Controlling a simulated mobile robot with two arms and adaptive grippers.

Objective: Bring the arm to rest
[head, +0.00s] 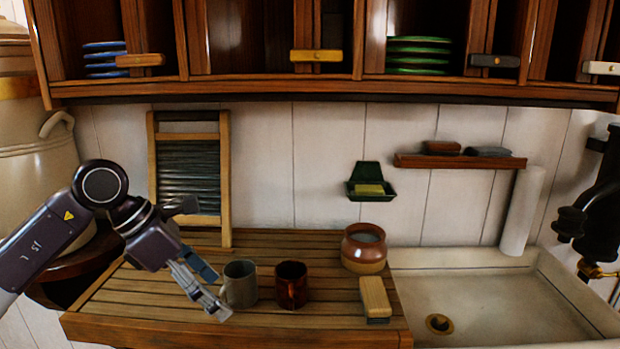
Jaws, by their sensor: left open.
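My left arm comes in from the left edge over the slatted wooden counter. My left gripper (208,261) is open, its fingers spread, with nothing seen between them. I cannot tell whether finger and mug touch. My right gripper is not in view.
On the counter (120,305) stand a brown mug (291,286), a clay pot (364,248) and a brush (375,298). A sink (480,290) lies to the right, beside a black pump (598,205). A cupboard (330,92) with plates hangs above. A big jug (30,150) stands left.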

